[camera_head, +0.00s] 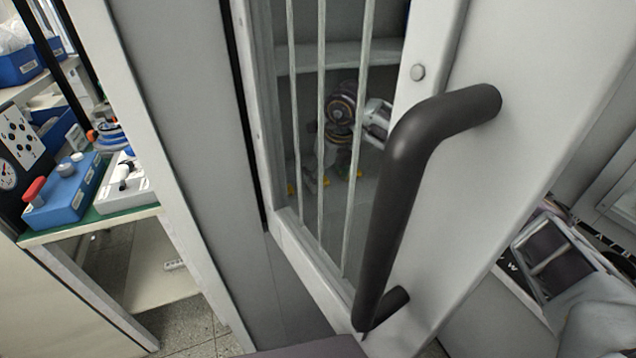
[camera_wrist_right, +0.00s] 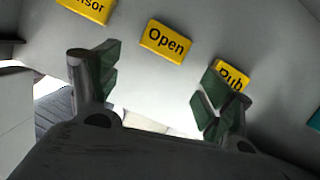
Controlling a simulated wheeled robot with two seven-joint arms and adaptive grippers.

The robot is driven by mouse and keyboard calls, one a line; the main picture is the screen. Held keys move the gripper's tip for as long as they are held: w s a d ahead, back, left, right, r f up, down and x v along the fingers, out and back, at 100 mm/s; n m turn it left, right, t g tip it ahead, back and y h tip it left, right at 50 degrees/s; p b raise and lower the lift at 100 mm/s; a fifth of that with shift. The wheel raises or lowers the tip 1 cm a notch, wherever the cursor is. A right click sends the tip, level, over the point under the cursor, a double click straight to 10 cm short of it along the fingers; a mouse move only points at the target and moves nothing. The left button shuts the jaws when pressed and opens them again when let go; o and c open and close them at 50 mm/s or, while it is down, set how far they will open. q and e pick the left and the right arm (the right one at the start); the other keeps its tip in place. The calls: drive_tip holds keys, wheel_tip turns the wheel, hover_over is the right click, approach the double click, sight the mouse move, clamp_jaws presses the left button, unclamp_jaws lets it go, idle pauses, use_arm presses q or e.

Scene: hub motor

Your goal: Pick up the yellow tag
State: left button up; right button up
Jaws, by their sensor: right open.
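Several yellow tags lie on a pale surface in the right wrist view. One reading "Open" (camera_wrist_right: 166,41) is in the middle, one ending in "sor" (camera_wrist_right: 88,8) is cut off at the top, and one starting "Rub" (camera_wrist_right: 231,73) is partly hidden behind the right finger. My right gripper (camera_wrist_right: 160,90) is open and empty, with the "Open" tag ahead of the gap between its fingers. In the head view my right gripper (camera_head: 328,160) shows behind the barred cabinet window, just above small yellow patches (camera_head: 291,190). My left gripper is not in view.
The cabinet door (camera_head: 440,190) with a thick black handle (camera_head: 395,190) and white bars stands in front. A shelf (camera_head: 335,57) crosses inside it. At left, a bench holds a blue box (camera_head: 65,195). A teal edge (camera_wrist_right: 314,120) shows at right in the wrist view.

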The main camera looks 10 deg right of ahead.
drive_tip(key=shift+w+a, duration=0.3)
drive_tip(key=shift+w, duration=0.4)
drive_tip(key=shift+w+a, duration=0.25)
drive_tip(key=shift+w, duration=0.4)
drive_tip(key=shift+x, duration=1)
drive_tip(key=shift+w+f, duration=0.1)
drive_tip(key=shift+f, duration=0.4)
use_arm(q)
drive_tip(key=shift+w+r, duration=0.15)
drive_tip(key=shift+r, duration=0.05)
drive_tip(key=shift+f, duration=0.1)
use_arm(e)
drive_tip(key=shift+c, duration=0.2)
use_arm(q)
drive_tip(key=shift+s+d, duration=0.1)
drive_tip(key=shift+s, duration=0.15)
use_arm(e)
drive_tip(key=c, duration=0.8)
